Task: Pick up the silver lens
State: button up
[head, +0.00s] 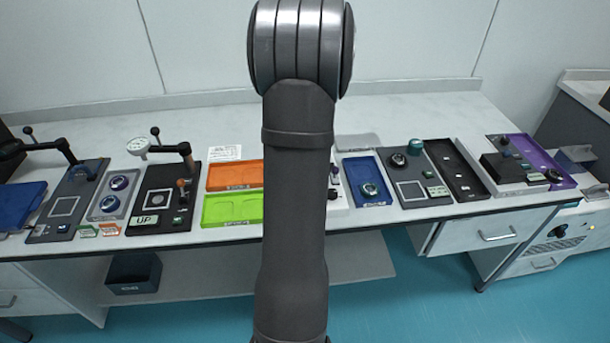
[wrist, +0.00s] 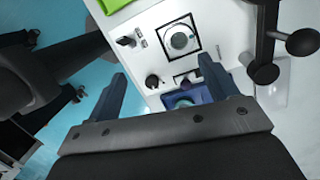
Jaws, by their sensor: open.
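My gripper (wrist: 163,70) is open in the wrist view, its two dark blue-grey fingers wide apart with nothing between them. Beyond the fingertips, a round grey glass disc (wrist: 179,40) lies in a black square frame on a white device; it may be the silver lens, but I cannot be sure. A round lens (wrist: 183,101) also shows in a blue tray between the fingers, lower in the picture and apart from them. In the head view a dark-rimmed, silvery lens (head: 370,190) sits in the blue tray (head: 360,166). My arm hides the gripper and most of the white device there.
A black lever with round knobs (wrist: 303,43) stands close to the right finger. Green (head: 230,211) and orange (head: 236,174) trays lie left of my arm. A black slotted tray (head: 456,168) is on the right.

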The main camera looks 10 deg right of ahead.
jog(key=f, duration=0.4)
jog(key=w+f+h, duration=0.1)
jog(key=f, duration=0.4)
jog(key=w+f+h, duration=0.1)
jog(key=f, duration=0.4)
jog(key=shift+d+f+t, duration=0.15)
jog(key=shift+d+t, duration=0.1)
jog(key=shift+t, duration=0.05)
jog(key=c, duration=1.2)
jog(key=shift+o, duration=0.2)
